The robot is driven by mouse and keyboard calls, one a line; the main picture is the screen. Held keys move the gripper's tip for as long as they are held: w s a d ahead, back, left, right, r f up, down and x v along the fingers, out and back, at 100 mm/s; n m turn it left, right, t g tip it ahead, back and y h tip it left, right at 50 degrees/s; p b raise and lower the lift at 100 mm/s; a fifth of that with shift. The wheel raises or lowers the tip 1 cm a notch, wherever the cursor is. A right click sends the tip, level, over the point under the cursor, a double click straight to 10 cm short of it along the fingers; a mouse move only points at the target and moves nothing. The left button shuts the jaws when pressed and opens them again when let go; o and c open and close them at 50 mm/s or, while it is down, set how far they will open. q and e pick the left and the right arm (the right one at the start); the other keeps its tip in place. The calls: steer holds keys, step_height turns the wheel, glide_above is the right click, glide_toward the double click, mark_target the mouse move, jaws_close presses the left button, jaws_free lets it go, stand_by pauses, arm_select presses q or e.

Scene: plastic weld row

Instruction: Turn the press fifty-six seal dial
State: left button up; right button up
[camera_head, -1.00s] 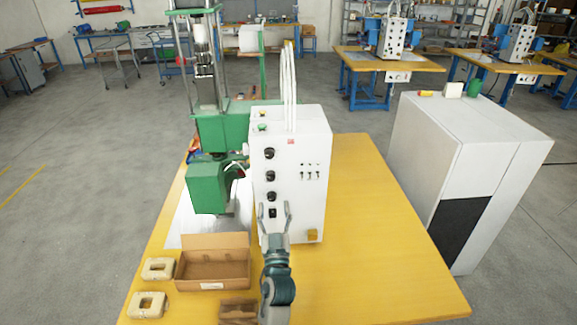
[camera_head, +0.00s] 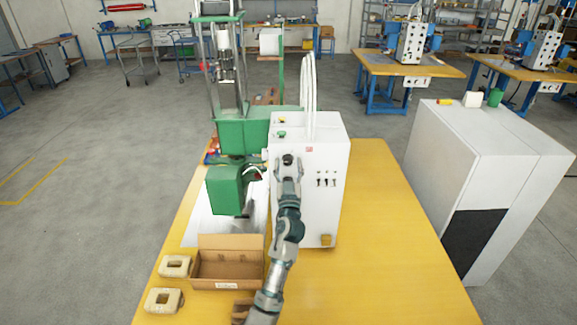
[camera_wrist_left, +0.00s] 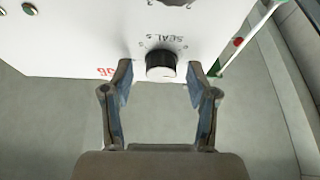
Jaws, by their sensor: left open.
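The seal dial is a black round knob with a pale ring, on the white control box (camera_head: 333,150) of the green press. In the left wrist view the dial (camera_wrist_left: 160,65) has the upside-down word SEAL beside it and red digits to its left. My left gripper (camera_wrist_left: 158,75) is open, with one fingertip on each side of the dial and a visible gap to both. In the head view my left gripper (camera_head: 288,168) is at the upper part of the box front, and the dial (camera_head: 287,159) shows between the fingers. My arm hides the lower knobs.
An open cardboard box (camera_head: 228,284) and two beige blocks (camera_head: 175,266) are on the yellow table (camera_head: 380,240) at the front left. The green press head (camera_head: 228,190) stands left of the control box. A grey-white cabinet (camera_head: 465,150) stands at the right. The table's right part is clear.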

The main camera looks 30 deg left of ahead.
arm_select(q)
steer(key=shift+a, duration=0.1)
arm_select(e)
steer(key=shift+a, duration=0.1)
arm_select(q)
jaws_close()
arm_select(e)
steer(key=shift+s, duration=0.2)
